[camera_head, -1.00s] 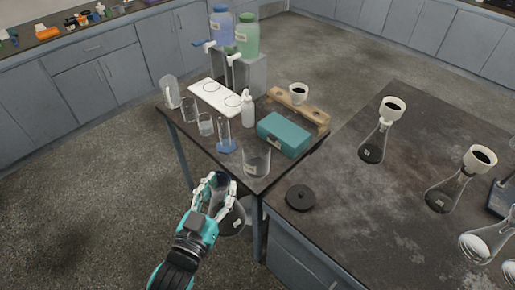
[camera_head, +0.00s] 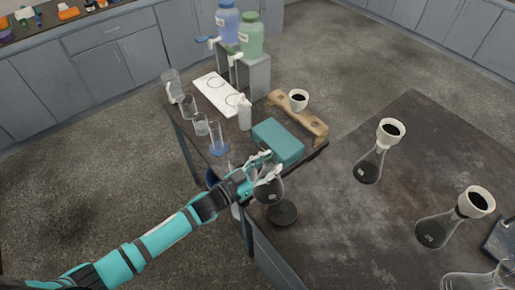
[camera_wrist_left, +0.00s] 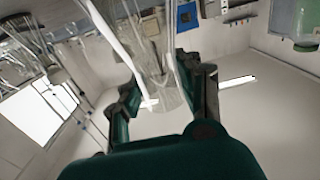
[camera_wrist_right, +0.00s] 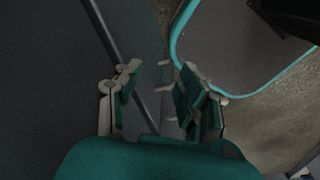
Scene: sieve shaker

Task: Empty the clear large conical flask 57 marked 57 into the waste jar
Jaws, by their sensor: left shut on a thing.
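My left gripper (camera_head: 264,172) is shut on a clear conical flask (camera_head: 269,190) with dark grey content and a small pale label too small to read. It holds the flask above the corner where the small table meets the large bench. The waste jar is mostly or wholly hidden behind the gripper and arm in the head view. In the left wrist view, blurred clear glass (camera_wrist_left: 150,85) shows between the fingers. My right gripper (camera_wrist_right: 165,95) is open and empty in the right wrist view; it is outside the head view.
A black disc (camera_head: 282,212) lies on the bench corner, just below the held flask. A teal box (camera_head: 278,142), wooden rack (camera_head: 312,121) and white bottle (camera_head: 244,112) stand behind. Flasks with white funnels (camera_head: 390,131) stand on the bench at right, whose middle is clear.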

